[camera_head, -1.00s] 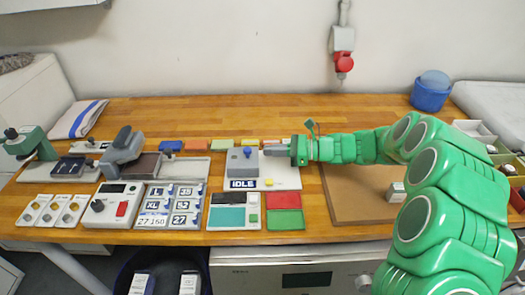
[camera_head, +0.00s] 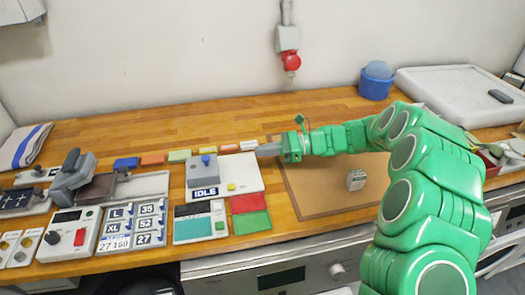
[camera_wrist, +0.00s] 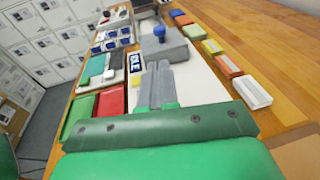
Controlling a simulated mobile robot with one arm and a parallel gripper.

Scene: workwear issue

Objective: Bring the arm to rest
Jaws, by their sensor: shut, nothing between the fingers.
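My green arm reaches in from the right over the wooden worktop. My gripper (camera_head: 268,151) is shut and empty, with its grey fingers pointing left. In the wrist view the closed fingers (camera_wrist: 156,85) point toward the grey block with a blue knob (camera_wrist: 168,45) on that device. They appear above the board; I cannot tell the exact height.
Red and green pads (camera_head: 251,213) lie in front of the device. Several coloured blocks (camera_head: 180,155) line its back. A brown mat (camera_head: 310,195) with a small box (camera_head: 356,180) lies under my arm. A blue tub (camera_head: 375,85) stands at the back right.

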